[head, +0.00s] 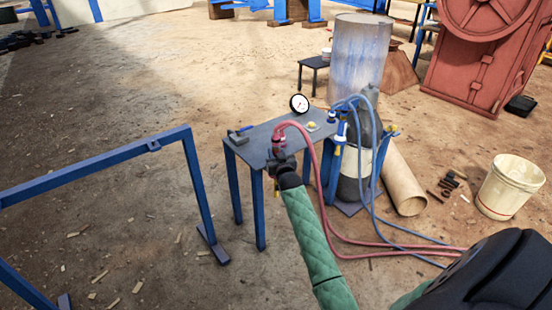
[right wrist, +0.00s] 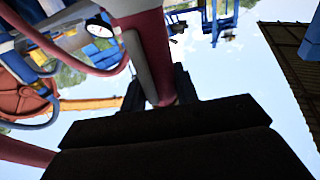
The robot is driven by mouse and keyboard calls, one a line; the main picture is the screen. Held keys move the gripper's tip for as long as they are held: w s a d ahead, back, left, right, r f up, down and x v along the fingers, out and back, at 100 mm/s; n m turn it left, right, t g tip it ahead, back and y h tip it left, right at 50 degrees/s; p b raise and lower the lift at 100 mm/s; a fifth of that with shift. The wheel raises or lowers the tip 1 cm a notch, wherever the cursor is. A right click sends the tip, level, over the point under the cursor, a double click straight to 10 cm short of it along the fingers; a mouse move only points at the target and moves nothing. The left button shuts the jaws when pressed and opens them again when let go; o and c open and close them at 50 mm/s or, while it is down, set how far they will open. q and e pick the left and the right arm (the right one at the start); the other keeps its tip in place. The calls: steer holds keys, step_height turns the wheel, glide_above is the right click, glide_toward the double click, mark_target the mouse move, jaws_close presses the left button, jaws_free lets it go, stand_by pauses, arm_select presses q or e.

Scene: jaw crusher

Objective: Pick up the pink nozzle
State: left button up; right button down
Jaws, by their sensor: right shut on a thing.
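The pink nozzle (head: 278,143) is at the near edge of the small blue-legged table (head: 255,143), with a pink hose curving from it to the right. My right gripper (head: 282,161) is shut on the nozzle, its arm reaching up from the bottom. In the right wrist view the nozzle (right wrist: 150,45) runs down between the dark fingers of my right gripper (right wrist: 158,95). I cannot tell whether the nozzle touches the tabletop. My left gripper is not in view.
A round gauge (head: 299,103) and a small dark blue tool (head: 239,130) are on the table. A gas cylinder (head: 360,150) with blue hoses stands to the right. A blue frame (head: 100,163) stands left. A cream bucket (head: 510,187) stands far right.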

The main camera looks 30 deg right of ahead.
step_height(320, 180, up, 16)
steer(key=shift+f+b, duration=0.15)
steer(key=shift+b, duration=0.15)
steer(key=shift+r, duration=0.85)
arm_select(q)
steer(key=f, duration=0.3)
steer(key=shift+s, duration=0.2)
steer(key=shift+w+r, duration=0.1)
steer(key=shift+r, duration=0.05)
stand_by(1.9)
